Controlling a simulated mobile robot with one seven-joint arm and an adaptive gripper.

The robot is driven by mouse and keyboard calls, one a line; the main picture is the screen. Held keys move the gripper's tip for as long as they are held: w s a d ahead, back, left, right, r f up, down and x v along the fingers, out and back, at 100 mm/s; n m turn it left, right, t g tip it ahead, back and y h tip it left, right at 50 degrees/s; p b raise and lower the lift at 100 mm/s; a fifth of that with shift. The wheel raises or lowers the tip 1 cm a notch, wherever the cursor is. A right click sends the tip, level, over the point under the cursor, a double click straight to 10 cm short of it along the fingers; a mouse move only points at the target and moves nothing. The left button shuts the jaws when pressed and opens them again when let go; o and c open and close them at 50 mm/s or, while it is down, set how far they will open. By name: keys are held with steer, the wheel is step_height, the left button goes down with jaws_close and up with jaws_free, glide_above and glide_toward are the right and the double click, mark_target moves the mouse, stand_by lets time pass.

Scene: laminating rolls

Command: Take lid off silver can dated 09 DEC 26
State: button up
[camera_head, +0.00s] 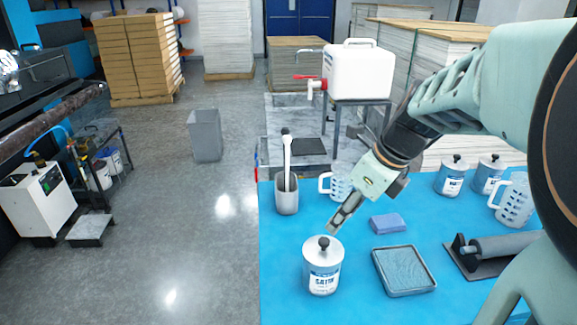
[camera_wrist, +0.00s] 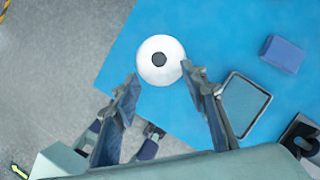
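A silver can (camera_head: 323,277) with a blue-and-white label reading "SATIN" stands upright at the front left of the blue table. Its lid, with a black knob (camera_head: 324,243), is on it. I cannot read a date on the label. My gripper (camera_head: 333,229) is just above and behind the lid in the head view. In the wrist view, my gripper (camera_wrist: 158,82) has its fingers spread wide apart, with nothing between them. The can's round pale lid (camera_wrist: 160,60) lies just beyond the fingertips there. Two similar cans (camera_head: 450,178) (camera_head: 488,175) with black knobs stand at the back right.
A grey holder (camera_head: 287,197) with a white-handled tool stands left of my gripper. A blue sponge (camera_head: 388,223), a grey tray (camera_head: 404,285), a roller (camera_head: 500,247) and measuring jugs (camera_head: 514,204) are on the table (camera_head: 285,260). The table's left edge is near the can.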

mark_target(325, 239)
steer(key=x, duration=0.3)
steer(key=shift+w+a+f, duration=0.1)
steer(key=shift+f, duration=0.2)
steer(key=shift+b+x, duration=0.35)
steer(key=shift+x, duration=2.35)
steer(key=shift+c, duration=0.4)
steer(key=c, duration=0.9)
steer(key=shift+c, duration=0.3)
steer(key=shift+r, duration=0.1)
